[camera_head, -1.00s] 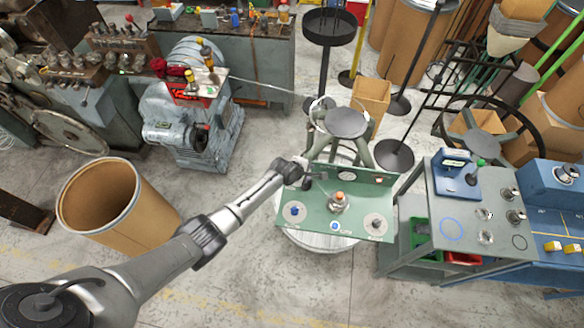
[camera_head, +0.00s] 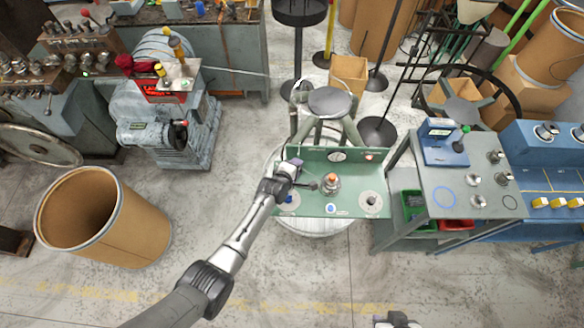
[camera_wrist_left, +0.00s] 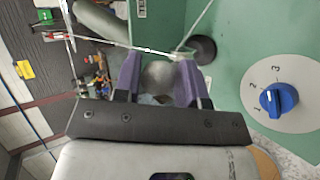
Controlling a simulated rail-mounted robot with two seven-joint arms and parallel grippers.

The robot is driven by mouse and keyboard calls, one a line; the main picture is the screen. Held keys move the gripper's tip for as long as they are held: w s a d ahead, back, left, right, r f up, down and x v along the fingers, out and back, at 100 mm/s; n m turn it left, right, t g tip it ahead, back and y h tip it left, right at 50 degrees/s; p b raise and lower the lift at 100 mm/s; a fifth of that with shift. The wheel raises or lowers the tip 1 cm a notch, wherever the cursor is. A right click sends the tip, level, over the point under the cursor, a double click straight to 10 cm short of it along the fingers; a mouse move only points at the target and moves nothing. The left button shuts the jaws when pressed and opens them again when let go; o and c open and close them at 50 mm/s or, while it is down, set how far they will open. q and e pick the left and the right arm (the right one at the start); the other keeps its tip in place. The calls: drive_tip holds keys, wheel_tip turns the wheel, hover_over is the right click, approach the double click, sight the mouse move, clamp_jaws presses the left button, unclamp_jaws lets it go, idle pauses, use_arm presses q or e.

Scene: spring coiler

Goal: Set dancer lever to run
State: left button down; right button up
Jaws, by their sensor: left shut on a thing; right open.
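The green control panel (camera_head: 350,205) of the coiler stands in the middle of the head view. My left gripper (camera_head: 293,168) is at its left part. In the left wrist view its two purple fingers (camera_wrist_left: 160,80) are shut around a grey rounded end, which I take for the dancer lever's knob (camera_wrist_left: 160,75). The fingers hide part of it. A dark lever arm (camera_head: 309,186) shows just right of the gripper in the head view. The lever's setting cannot be read. My right gripper (camera_head: 396,320) is open at the bottom edge, cut off and clear of the panel.
A blue selector knob (camera_wrist_left: 280,100) on a numbered dial is close beside the left fingers. An orange-topped part (camera_head: 331,182) stands on the panel's middle. A wire (camera_head: 235,71) runs from the left machine. A grey bench (camera_head: 455,180) stands right, a brown drum (camera_head: 140,225) left.

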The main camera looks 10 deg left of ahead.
use_arm(q)
drive_tip(key=c, duration=0.8)
unclamp_jaws()
drive_tip(key=shift+o, duration=0.2)
drive_tip(key=shift+r, duration=0.1)
drive_tip(key=shift+s+r, duration=0.1)
drive_tip(key=shift+s, duration=0.15)
drive_tip(key=p+v, duration=0.2)
drive_tip(key=v, duration=1.1)
drive_tip(key=shift+a, duration=0.15)
